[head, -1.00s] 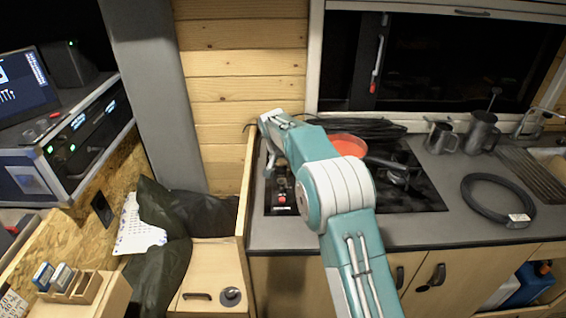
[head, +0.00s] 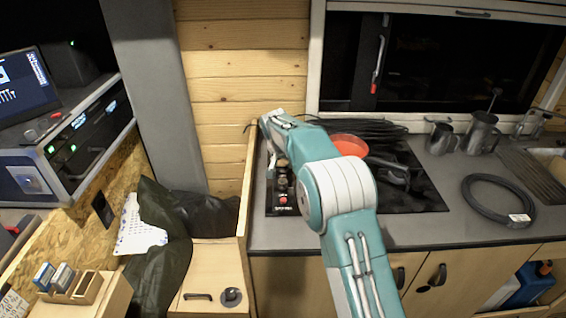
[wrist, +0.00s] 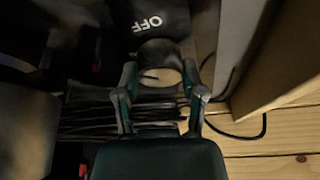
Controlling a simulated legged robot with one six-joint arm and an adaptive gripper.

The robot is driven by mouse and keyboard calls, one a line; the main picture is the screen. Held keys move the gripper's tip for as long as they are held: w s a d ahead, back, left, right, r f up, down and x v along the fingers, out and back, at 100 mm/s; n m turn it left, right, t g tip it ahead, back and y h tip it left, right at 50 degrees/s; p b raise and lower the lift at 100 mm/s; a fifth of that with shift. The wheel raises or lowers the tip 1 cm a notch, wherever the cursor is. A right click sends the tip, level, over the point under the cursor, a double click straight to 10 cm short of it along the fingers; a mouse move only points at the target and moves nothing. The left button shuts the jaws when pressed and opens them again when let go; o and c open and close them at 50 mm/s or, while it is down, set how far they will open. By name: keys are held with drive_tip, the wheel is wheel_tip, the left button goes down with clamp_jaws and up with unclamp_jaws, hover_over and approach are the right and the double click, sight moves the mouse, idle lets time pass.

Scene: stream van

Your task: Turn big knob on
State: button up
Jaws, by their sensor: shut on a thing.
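The big round knob (wrist: 161,72) is dark with a pale face and a dark line across it. It sits between the two fingers of my gripper (wrist: 160,80) in the wrist view, and they are shut on it. The white word OFF (wrist: 148,23) shows upside down on a dark surface beside the knob. In the head view my gripper (head: 273,160) is at the left end of the stove top, over the control panel (head: 284,188), and hides the knob.
A red button (head: 283,199) is on the front part of the panel. A wooden side wall (head: 249,185) stands close to the left.

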drive_tip(key=shift+s+a+f, duration=0.1)
drive_tip(key=shift+f, duration=0.2)
drive_tip(key=n+y, duration=0.1)
drive_tip(key=n, duration=0.3)
drive_tip(key=shift+y, duration=0.3)
drive_tip(key=shift+a+n+y, duration=0.1)
drive_tip(key=shift+n+y, duration=0.7)
drive_tip(key=shift+n, duration=1.3)
drive_tip(key=shift+g, duration=0.3)
drive_tip(key=o, duration=1.1)
drive_tip(key=shift+o, duration=0.2)
drive_tip(key=shift+r, duration=0.3)
